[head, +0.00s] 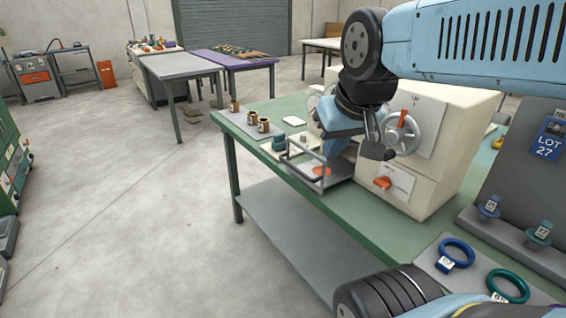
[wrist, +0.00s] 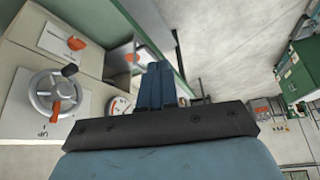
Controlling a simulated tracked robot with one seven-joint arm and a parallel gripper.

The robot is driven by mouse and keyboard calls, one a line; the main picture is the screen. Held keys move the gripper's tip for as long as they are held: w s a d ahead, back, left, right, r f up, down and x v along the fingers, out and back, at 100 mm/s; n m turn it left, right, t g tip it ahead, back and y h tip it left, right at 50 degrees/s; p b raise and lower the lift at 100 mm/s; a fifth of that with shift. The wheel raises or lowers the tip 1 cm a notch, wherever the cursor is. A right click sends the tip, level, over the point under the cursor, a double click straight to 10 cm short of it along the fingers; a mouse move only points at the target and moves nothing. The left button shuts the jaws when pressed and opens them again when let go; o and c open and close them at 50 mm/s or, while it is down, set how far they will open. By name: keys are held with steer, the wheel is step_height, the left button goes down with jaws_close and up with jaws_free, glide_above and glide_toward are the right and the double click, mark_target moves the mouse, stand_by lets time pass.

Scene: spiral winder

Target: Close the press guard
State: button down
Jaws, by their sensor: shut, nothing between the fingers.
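The press is a cream machine (head: 445,130) on the green bench. What looks like its guard is a grey bar frame (head: 289,160), standing out from the press's left side around a small grey plate with an orange disc (head: 321,171). My gripper (head: 337,152) hangs just behind and above this frame, close to the press; contact cannot be told. In the wrist view its blue fingers (wrist: 157,85) are together and empty. The handwheel (head: 402,132) has an orange spoke and shows left of the fingers in the wrist view (wrist: 53,93).
Brown-labelled jars (head: 263,125) stand on a grey mat at the bench's far end. Blue and teal rings (head: 508,286) lie at the near end. A dark LOT 27 stand (head: 515,180) is at right. The floor left of the bench is clear.

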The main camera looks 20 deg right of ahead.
steer(key=w+a+f+n+g+h, duration=0.1)
steer(key=w+a+f+n+h, duration=0.15)
steer(key=w+f+n, duration=0.4)
steer(key=w+a+f+n+g+h, duration=0.1)
steer(key=w+a+f+n+h, duration=0.2)
steer(key=w+n, duration=0.6)
steer(key=w+a+f+n+g+h, duration=0.15)
steer(key=w+a+f+n, duration=0.35)
steer(key=w, duration=0.5)
steer(key=w+d+f+n, duration=0.1)
steer(key=w+d+f, duration=0.1)
steer(key=d+f, duration=0.5)
steer(key=shift+w+d+f, duration=0.2)
steer(key=shift+w+d, duration=0.15)
steer(key=shift+d, duration=1.5)
